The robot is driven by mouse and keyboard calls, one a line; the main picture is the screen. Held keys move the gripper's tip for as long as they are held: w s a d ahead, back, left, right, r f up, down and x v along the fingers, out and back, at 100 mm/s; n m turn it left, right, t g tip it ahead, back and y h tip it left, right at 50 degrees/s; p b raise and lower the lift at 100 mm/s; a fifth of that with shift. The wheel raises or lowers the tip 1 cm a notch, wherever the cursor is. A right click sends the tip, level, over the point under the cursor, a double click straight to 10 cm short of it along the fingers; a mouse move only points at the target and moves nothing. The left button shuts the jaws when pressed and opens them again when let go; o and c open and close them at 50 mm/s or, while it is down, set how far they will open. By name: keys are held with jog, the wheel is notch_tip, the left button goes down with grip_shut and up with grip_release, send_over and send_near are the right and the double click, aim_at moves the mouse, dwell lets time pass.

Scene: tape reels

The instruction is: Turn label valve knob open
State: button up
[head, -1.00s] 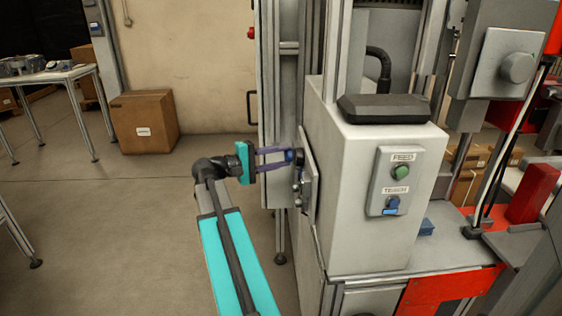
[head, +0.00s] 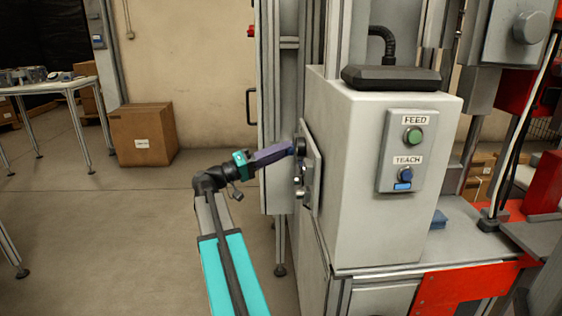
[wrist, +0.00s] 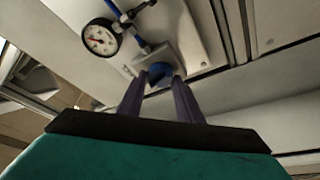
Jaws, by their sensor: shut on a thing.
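The blue valve knob (wrist: 159,73) sits on a square grey valve body (wrist: 150,58) on a pale panel (wrist: 188,22) in the wrist view. My gripper (wrist: 160,78) has its two purple fingers shut on the knob, one on each side. In the head view my gripper (head: 290,150) reaches the panel (head: 311,165) on the left side of the grey cabinet (head: 350,190). The knob is mostly hidden there by the fingers and the panel's angle.
A round gauge (wrist: 101,37) with a red needle and blue tubing (wrist: 110,6) sit close to the knob. The cabinet front has a green FEED button (head: 413,136) and a blue TEACH button (head: 405,174).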

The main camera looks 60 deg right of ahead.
jog(key=shift+f+m+g+b, duration=0.15)
jog(key=shift+m+g+b, duration=0.25)
jog(key=shift+m+b, duration=0.5)
jog(key=shift+f+m+g+b, duration=0.15)
jog(key=shift+m+g+b, duration=0.35)
jog(key=shift+m, duration=0.6)
jog(key=shift+y, duration=0.3)
jog(key=o, duration=0.9)
jog(key=shift+c, duration=0.2)
jog(key=shift+o, duration=0.9)
jog(key=shift+r, duration=0.15)
jog(key=shift+w, duration=0.1)
jog(key=p+v, duration=0.3)
jog(key=v, duration=1)
jog(key=shift+w+a+f, duration=0.2)
jog(key=shift+a+f, duration=0.05)
jog(key=shift+f, duration=0.05)
